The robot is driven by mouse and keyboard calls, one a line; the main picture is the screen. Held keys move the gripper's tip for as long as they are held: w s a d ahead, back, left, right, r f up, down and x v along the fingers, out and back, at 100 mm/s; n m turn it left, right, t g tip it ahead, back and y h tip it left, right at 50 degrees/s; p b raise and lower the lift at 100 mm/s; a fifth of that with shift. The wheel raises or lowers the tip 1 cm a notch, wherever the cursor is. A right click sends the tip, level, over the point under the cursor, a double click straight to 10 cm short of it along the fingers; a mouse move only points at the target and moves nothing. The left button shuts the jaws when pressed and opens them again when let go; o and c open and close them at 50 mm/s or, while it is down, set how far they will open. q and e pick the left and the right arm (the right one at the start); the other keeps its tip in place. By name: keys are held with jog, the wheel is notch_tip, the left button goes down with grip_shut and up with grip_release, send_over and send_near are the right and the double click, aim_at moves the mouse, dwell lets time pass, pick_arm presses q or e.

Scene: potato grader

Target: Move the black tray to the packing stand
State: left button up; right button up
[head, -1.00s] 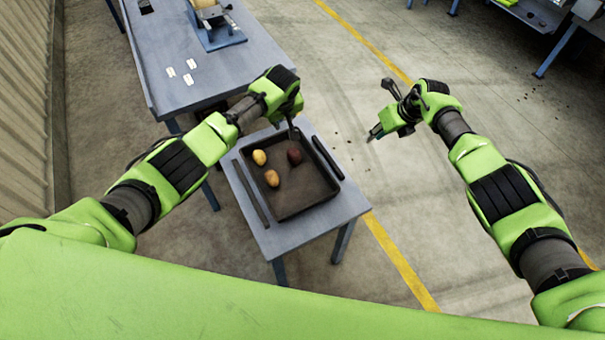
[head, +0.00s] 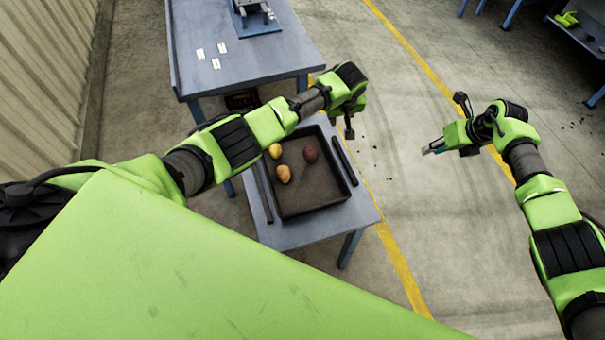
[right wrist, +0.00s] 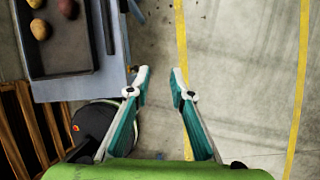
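The black tray (head: 318,197) lies on a small blue-grey stand (head: 285,236) between two dark rails. It holds two yellow potatoes (head: 284,174) and one dark red one (head: 310,155). My left arm crosses above the tray's far left corner. My left gripper (head: 349,132) is off the tray's far right corner, apparently empty; its fingers are too small to judge. My right gripper (head: 432,150) is over the floor right of the stand. In the right wrist view, the right gripper (right wrist: 159,72) is open and empty, with the tray (right wrist: 75,48) to its upper left.
A larger blue-grey table (head: 235,65) with white cards (head: 222,48) and a device (head: 255,15) stands behind the tray's stand. Yellow lines (head: 400,270) cross the open floor to the right. A dark shelf (head: 580,40) is far right. A corrugated wall is left.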

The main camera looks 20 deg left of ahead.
jog(key=v, duration=1)
jog(key=shift+a, duration=0.15)
jog(key=shift+s+a, duration=0.1)
jog(key=shift+s, duration=0.05)
